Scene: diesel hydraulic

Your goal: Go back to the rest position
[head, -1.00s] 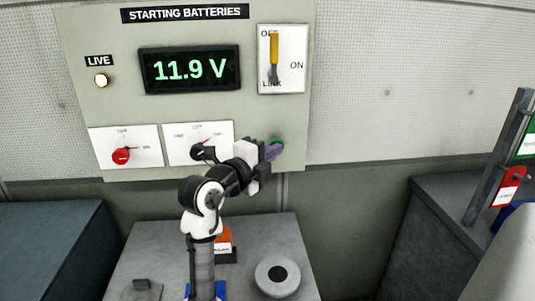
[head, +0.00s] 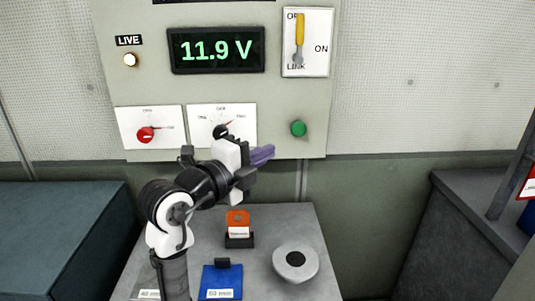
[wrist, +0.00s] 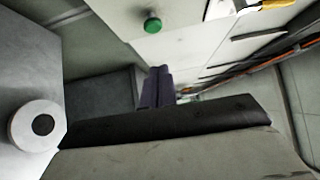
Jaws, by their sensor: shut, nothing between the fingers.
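My gripper (head: 262,155) is in front of the lower part of the battery panel (head: 290,95), its purple fingers shut with nothing between them. The fingers point right, a little below and left of the green button (head: 298,129), apart from it in the picture. In the wrist view the purple fingers (wrist: 157,86) are together, and the green button (wrist: 152,24) shows above them. My arm rises from the lower left of the head view and hides part of the grey bench.
The panel has a display (head: 216,50) reading 11.9 V, a lit LIVE lamp (head: 130,60), a yellow-handled link switch (head: 299,40), a red knob (head: 145,134) and a black knob (head: 220,131). On the bench are an orange-topped item (head: 238,222), a blue item (head: 221,281) and a round grey piece (head: 296,275).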

